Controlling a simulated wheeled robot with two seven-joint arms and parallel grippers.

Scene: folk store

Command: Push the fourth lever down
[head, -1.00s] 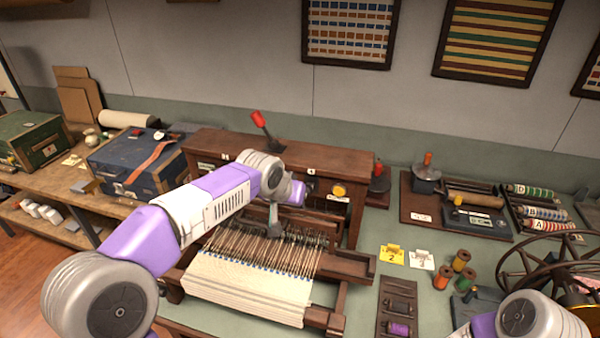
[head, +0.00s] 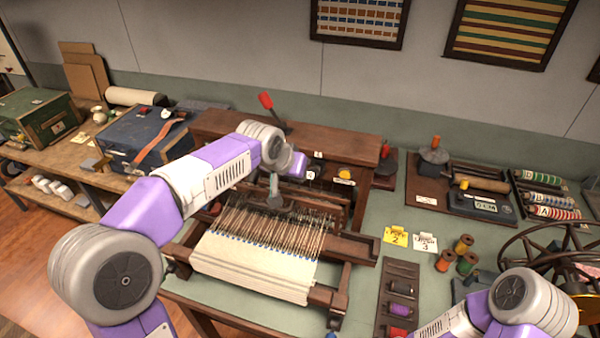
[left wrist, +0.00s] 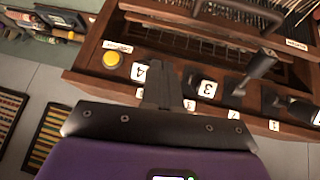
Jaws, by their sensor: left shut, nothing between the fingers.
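The loom (head: 300,140) stands on the table with a row of dark levers on its front panel. In the left wrist view, upside down to the head view, the number 4 label (left wrist: 139,72) is left of my left gripper (left wrist: 162,66) and the number 3 label (left wrist: 207,88) is right of it. The gripper is shut and empty. A dark piece (left wrist: 188,78), probably the fourth lever, is right against or behind the fingers; contact is unclear. Another lever (left wrist: 262,64) sticks out farther right. My right gripper is out of frame.
A yellow button (left wrist: 111,60) is beside the number 4 label. A red-handled lever (head: 266,101) rises from the loom top. Warp threads (head: 265,225) lie in front. A spoked wheel (head: 550,260) and spools (head: 463,243) are at right.

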